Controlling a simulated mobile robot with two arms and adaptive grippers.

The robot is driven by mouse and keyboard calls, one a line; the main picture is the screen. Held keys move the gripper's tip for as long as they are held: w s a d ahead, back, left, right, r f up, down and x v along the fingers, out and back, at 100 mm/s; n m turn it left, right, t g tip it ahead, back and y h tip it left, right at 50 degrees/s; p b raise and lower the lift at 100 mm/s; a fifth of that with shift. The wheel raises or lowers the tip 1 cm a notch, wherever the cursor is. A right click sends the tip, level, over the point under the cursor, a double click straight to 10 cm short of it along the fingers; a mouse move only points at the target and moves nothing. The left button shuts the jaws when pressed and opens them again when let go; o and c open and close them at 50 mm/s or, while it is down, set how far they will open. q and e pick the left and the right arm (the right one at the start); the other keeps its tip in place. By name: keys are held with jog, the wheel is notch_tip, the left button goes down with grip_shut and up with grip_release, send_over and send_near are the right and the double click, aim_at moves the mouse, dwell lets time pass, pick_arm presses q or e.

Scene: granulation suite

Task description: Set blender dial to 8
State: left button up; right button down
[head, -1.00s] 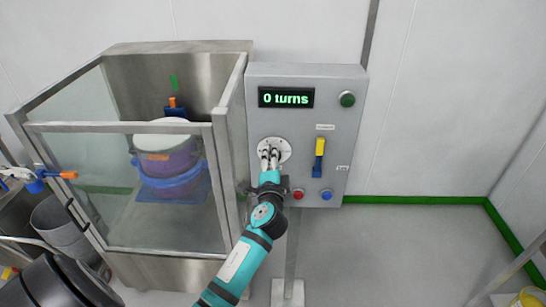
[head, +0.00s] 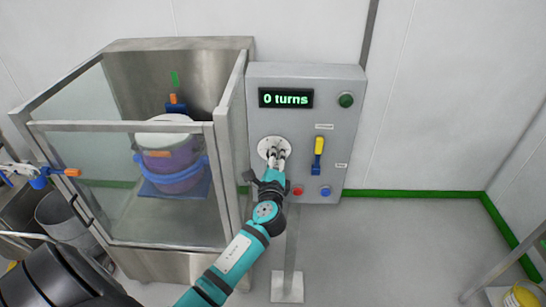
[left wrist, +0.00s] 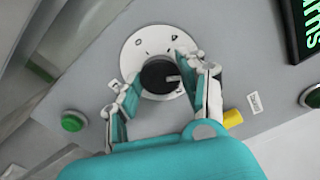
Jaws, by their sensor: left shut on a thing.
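The blender dial is a black knob (left wrist: 156,77) on a round white marked plate (head: 267,146), on the grey control panel (head: 328,82). My left gripper (head: 276,156) reaches it from below. In the left wrist view the fingers (left wrist: 159,82) are closed around the knob from both sides. A pale mark shows on the knob, but I cannot read which number it points to. The fingers partly hide the knob and plate in the head view. The display (head: 286,98) reads "0 turns". My right gripper is not in view.
The panel carries a green button (head: 346,100), a yellow and blue switch (head: 318,155), a red button (head: 298,191) and a blue button (head: 326,192). A glass-sided enclosure (head: 182,128) with a purple drum (head: 177,168) stands close on the left.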

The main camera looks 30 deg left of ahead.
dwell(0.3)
pick_arm(q)
jog(key=o, duration=1.2)
jog(key=shift+w, duration=0.1)
jog(key=v, duration=1.2)
